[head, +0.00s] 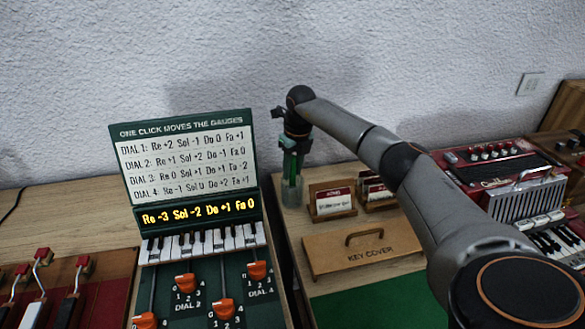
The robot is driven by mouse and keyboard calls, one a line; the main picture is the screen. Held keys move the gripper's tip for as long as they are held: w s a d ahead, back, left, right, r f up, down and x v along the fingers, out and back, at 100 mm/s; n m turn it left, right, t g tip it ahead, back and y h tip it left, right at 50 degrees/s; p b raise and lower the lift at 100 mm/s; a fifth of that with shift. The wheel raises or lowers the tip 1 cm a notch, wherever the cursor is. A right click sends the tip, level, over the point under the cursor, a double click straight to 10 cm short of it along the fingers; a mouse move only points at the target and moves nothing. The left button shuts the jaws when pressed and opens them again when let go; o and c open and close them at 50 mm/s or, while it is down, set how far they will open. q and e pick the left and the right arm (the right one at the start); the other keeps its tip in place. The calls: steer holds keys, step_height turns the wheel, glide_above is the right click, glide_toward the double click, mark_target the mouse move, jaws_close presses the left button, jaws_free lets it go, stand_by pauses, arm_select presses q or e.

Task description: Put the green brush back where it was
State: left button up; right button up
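The green brush (291,166) stands upright with its lower part inside a clear glass jar (292,193) on the wooden table. My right gripper (294,147) points down directly above the jar, at the upper end of the brush. Its fingers are dark with green showing around them, and they hide the top of the brush. At this size I cannot tell whether they are closed on it. My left gripper is not in view.
A wooden key cover (361,247) and small card holders (332,202) stand right of the jar. A green gauge board (186,165) with keys and orange sliders stands left. A red accordion (505,172) is at right.

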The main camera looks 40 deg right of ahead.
steer(key=shift+o, duration=1.3)
step_height(320, 180, up, 12)
steer(key=s, duration=0.2)
steer(key=shift+p, duration=0.4)
steer(key=shift+w+a, duration=0.1)
steer(key=shift+a, duration=0.05)
